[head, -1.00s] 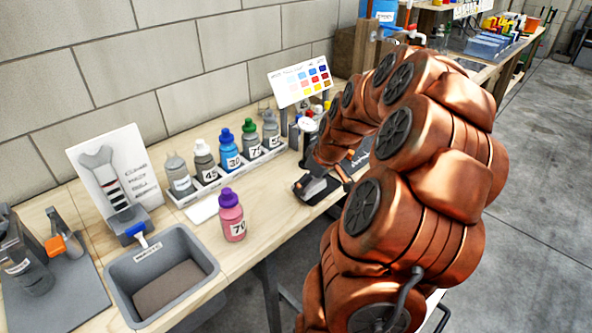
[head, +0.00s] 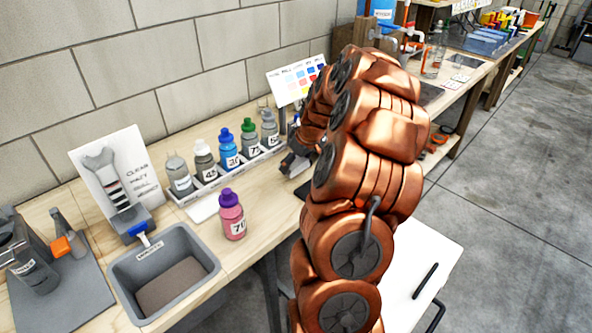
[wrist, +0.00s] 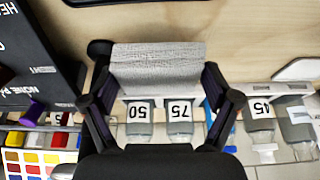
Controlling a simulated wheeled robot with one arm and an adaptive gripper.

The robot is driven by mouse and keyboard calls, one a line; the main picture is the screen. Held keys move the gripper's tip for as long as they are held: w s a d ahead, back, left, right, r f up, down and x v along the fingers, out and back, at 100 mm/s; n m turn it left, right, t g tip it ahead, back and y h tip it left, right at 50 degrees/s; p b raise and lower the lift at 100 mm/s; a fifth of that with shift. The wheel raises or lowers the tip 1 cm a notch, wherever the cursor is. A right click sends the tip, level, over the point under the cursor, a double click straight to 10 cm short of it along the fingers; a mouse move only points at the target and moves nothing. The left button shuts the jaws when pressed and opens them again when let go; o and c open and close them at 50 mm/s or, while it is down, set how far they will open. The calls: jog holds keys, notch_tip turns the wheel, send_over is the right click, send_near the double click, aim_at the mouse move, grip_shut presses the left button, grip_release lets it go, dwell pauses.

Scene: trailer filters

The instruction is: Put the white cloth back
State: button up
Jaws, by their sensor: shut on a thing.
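My gripper (wrist: 157,84) shows in the wrist view with its two fingers on either side of a pale, textured, folded cloth (wrist: 157,62), which I take to be the white cloth. It is shut on the cloth and holds it above the bench near the labelled bottles. In the head view my gripper (head: 292,163) is at the right end of the bottle rack, partly hidden by my arm. I cannot make out the cloth in the head view.
A rack (head: 225,180) of several numbered bottles stands along the wall. A pink bottle (head: 231,215) stands in front of it, beside a grey bin (head: 207,275). A flat white piece (head: 203,208) lies before the rack. A colour chart (head: 290,84) stands behind my gripper.

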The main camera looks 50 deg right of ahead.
aim_at(298, 165)
notch_tip(298, 165, down, 3)
jog(key=shift+p, duration=0.5)
jog(key=shift+f, duration=0.25)
jog(key=shift+f, duration=0.15)
jog(key=o, duration=0.9)
jog(key=shift+c, duration=0.2)
